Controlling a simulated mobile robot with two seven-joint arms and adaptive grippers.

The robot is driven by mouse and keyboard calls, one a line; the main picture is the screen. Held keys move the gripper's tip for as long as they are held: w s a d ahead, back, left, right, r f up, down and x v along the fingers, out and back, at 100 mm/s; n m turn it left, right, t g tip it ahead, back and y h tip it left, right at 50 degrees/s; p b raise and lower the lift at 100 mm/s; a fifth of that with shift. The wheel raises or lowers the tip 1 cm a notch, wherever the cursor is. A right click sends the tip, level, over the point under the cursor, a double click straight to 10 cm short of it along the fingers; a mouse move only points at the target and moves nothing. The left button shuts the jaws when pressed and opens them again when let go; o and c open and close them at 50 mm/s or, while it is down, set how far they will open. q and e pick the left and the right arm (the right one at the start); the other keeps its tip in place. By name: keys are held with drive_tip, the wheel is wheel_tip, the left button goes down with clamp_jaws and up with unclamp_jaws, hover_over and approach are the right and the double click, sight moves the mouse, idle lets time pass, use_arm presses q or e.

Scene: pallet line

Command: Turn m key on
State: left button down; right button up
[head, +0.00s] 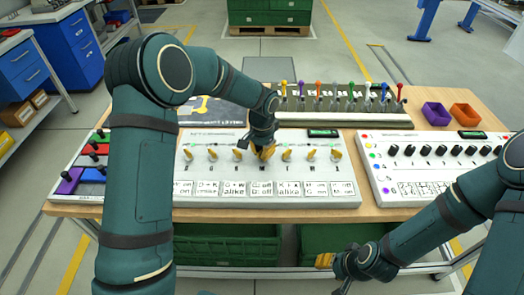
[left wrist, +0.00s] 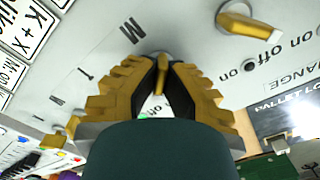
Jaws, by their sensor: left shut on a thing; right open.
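A white panel (head: 235,140) on the wooden table carries a row of yellow keys with letters below them. My left gripper (head: 264,152) is shut on a key in the middle of the row. In the left wrist view the left gripper (left wrist: 161,88) has its yellow fingers on both sides of this m key (left wrist: 161,66), and the letter M is printed beside it. The fingers cover much of the key, so I cannot tell whether it points to on or off. My right gripper (head: 334,264) is open and empty, low in front of the table.
A neighbouring key (head: 237,154) is close to the left gripper on its left, another (head: 287,155) on its right. A panel with black knobs (head: 408,150) is to the right. Behind stands a rack with coloured handles (head: 340,103). Purple (head: 436,113) and orange (head: 464,114) bins are at back right.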

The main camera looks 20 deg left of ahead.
use_arm(q)
drive_tip(key=shift+f, duration=0.1)
drive_tip(key=c, duration=1.1)
unclamp_jaws()
drive_tip(key=shift+r, duration=0.5)
wheel_tip(320, 180, up, 11)
drive_tip(key=shift+r, duration=0.1)
